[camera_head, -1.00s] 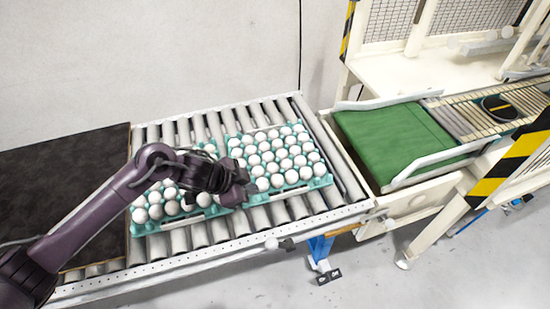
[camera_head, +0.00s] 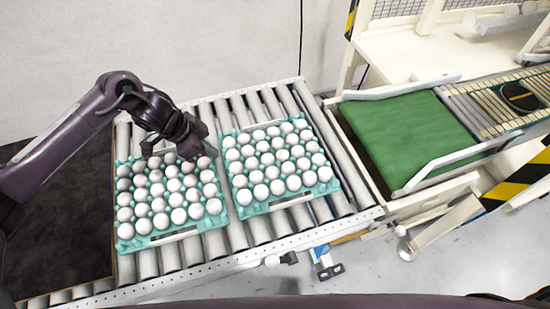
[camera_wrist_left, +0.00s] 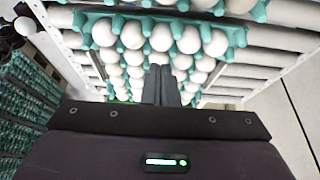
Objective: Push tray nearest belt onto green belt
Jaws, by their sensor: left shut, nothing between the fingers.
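Two teal trays of white eggs lie side by side on the roller conveyor. The right tray (camera_head: 290,201) is the one nearest the green belt (camera_head: 400,138), with bare rollers between them. The left tray (camera_head: 178,236) sits beside it with a narrow gap. My left gripper (camera_head: 192,148) is shut and empty, over the back right corner of the left tray, left of the right tray. In the left wrist view its closed fingers (camera_wrist_left: 160,85) point at rows of eggs in a teal tray (camera_wrist_left: 240,36); contact cannot be told. My right gripper is out of view.
The roller conveyor (camera_head: 262,232) has a metal front rail and ends at a frame before the belt. White side guards (camera_head: 450,160) flank the belt. A dark surface (camera_head: 70,215) lies left of the trays. A wall stands behind.

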